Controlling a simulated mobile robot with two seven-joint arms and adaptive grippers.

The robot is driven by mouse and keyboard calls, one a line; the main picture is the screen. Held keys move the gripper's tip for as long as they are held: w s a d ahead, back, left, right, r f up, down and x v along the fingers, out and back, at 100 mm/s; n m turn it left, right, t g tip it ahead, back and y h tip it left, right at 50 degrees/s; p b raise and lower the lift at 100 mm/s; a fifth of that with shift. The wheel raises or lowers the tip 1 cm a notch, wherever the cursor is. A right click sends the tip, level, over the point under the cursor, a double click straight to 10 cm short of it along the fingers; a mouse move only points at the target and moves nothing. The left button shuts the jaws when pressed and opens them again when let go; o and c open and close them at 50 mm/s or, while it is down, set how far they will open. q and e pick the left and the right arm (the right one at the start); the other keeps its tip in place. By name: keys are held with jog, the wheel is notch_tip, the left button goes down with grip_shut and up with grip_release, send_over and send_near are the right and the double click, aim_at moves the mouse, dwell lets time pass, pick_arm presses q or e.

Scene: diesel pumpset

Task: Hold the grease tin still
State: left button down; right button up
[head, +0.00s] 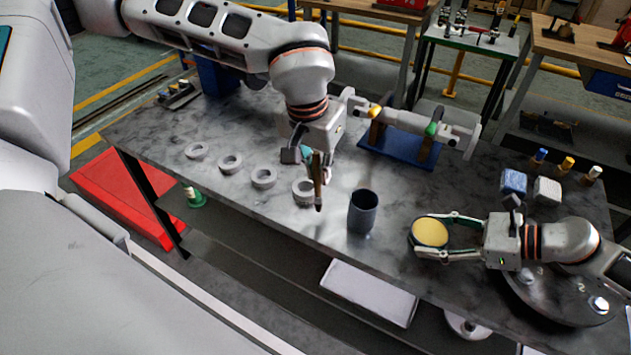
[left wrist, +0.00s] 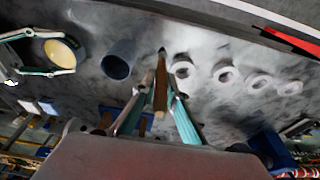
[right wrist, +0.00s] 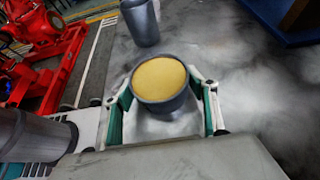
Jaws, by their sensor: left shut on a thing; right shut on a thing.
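The grease tin (head: 429,233) is a grey round tin filled with yellow grease. It stands upright near the front edge of the table, and its open top faces up in the right wrist view (right wrist: 160,82). My right gripper (head: 432,236) is shut around the tin, one finger on each side. My left gripper (head: 314,160) is shut on a brown brush-like stick (head: 318,185) with a dark tip, which points down above the table, left of the tin. The stick also shows between the fingers in the left wrist view (left wrist: 160,85).
An empty dark grey cup (head: 362,213) stands between the grippers. Several pale rings (head: 230,163) lie in a row at the left, one close to the stick. A blue stand (head: 398,148) carrying a shaft is behind. Blue and white blocks (head: 547,191) sit at the right.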

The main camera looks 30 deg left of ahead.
pick_arm(q)
jog(key=w+d+r, duration=0.3)
jog(key=w+d, duration=0.1)
jog(key=d, duration=0.3)
jog(key=w+d+r, duration=0.3)
jog(key=d+r, duration=0.1)
jog(key=d, duration=1.3)
jog(key=shift+g, duration=0.4)
jog(key=shift+s+f, duration=0.1)
jog(key=shift+f, duration=2.75)
jog(key=shift+f, duration=0.6)
notch_tip(320, 180, up, 7)
